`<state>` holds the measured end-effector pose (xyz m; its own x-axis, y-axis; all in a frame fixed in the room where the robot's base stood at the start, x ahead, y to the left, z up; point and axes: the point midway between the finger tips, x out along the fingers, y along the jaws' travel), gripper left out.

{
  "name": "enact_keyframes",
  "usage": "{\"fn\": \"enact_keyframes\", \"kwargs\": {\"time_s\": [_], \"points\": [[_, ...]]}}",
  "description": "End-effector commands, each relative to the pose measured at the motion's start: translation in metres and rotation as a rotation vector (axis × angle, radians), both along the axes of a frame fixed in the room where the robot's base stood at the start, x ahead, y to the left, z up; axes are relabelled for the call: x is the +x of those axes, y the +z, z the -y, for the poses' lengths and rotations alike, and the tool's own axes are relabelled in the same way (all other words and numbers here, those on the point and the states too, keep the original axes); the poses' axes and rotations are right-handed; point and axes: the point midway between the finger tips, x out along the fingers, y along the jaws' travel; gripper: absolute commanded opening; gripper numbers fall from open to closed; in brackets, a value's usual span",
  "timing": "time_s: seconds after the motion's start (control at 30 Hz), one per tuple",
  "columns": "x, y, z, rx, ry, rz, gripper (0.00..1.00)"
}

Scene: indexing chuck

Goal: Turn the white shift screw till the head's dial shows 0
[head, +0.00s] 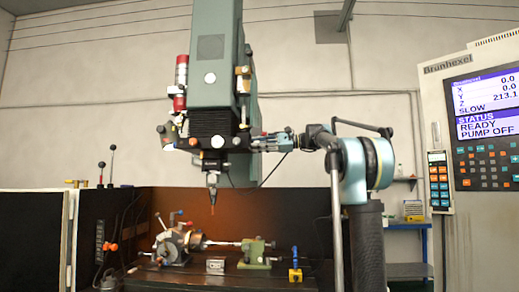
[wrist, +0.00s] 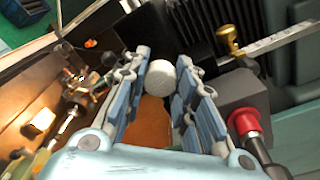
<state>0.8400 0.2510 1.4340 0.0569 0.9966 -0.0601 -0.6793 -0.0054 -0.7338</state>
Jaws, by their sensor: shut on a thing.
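The white shift screw (wrist: 161,77) shows in the wrist view as a pale, round, rough-topped knob between my fingertips. My gripper (wrist: 163,82) is shut on it, with one blue-grey finger on each side. In the head view my gripper (head: 264,143) reaches in from the right, level with the lower part of the green machine head (head: 216,45). I cannot make out the screw between the fingers there. No dial reading on the head is legible in either view.
Below stand an indexing chuck (head: 172,241), a green tailstock (head: 254,252) and a small metal block (head: 215,265). The spindle tool (head: 212,190) hangs left of my gripper. A red knob (wrist: 243,122) lies close right of my fingers. A control panel (head: 487,120) stands at the right.

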Motion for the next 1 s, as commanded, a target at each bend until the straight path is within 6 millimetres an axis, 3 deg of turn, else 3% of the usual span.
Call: {"fn": "enact_keyframes", "kwargs": {"time_s": [0.6, 0.63, 0.7, 1.0], "points": [[0.0008, -0.0032, 0.0006, -0.005, -0.001, -0.038, 0.02], [0.0007, -0.0032, 0.0006, -0.006, 0.000, -0.038, 0.32], [0.0006, -0.0027, 0.0005, -0.004, 0.000, -0.038, 0.46], [-0.0003, -0.0009, 0.0002, -0.001, 0.000, -0.038, 0.46]]}}
